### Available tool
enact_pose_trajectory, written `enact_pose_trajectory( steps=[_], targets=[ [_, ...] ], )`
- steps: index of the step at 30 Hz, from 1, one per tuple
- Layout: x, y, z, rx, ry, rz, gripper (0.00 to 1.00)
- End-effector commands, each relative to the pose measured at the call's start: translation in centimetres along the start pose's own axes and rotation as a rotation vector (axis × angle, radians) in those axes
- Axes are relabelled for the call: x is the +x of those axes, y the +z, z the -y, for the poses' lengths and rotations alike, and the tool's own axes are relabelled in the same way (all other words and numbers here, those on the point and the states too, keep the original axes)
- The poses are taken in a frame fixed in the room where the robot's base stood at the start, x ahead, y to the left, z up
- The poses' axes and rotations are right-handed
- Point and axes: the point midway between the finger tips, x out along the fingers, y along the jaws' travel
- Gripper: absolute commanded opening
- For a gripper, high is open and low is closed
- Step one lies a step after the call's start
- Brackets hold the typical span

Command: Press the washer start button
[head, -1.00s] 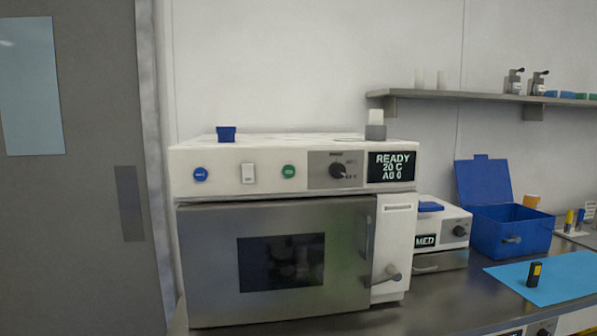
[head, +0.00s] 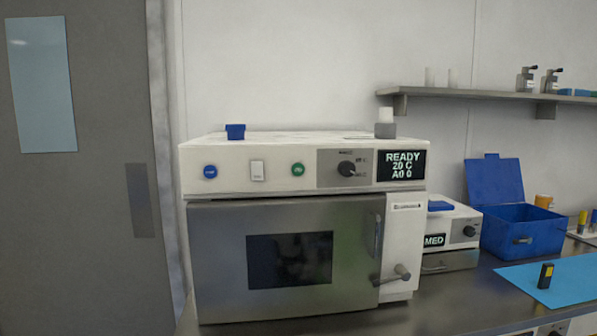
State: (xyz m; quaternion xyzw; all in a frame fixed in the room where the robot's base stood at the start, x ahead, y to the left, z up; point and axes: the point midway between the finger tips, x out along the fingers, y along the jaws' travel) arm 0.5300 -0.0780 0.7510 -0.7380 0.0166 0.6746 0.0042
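The washer (head: 285,225) stands on the metal counter, its steel door with a dark window shut. Its white front panel carries a round blue button (head: 210,171), a white rocker switch (head: 257,171), a round green button (head: 298,169) and a dark knob (head: 346,169). The lettering on the buttons is too small to read surely. The display (head: 401,165) reads READY, 20 C, A0 0. A lever handle (head: 392,275) sits at the lower right of the washer. My gripper is not in view.
A smaller device marked MED (head: 447,230) and an open blue box (head: 523,232) stand to the right. A black and yellow item (head: 545,276) stands on a blue mat (head: 573,283). A shelf (head: 480,93) hangs above. A grey door (head: 90,230) is at left.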

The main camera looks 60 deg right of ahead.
Motion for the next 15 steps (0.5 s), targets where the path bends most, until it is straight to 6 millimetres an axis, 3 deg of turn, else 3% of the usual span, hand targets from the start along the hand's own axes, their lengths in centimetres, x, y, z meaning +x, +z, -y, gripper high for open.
enact_pose_trajectory(
  steps=[2,15],
  targets=[
    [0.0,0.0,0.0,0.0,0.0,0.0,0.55],
    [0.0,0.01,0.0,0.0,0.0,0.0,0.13]
  ],
)
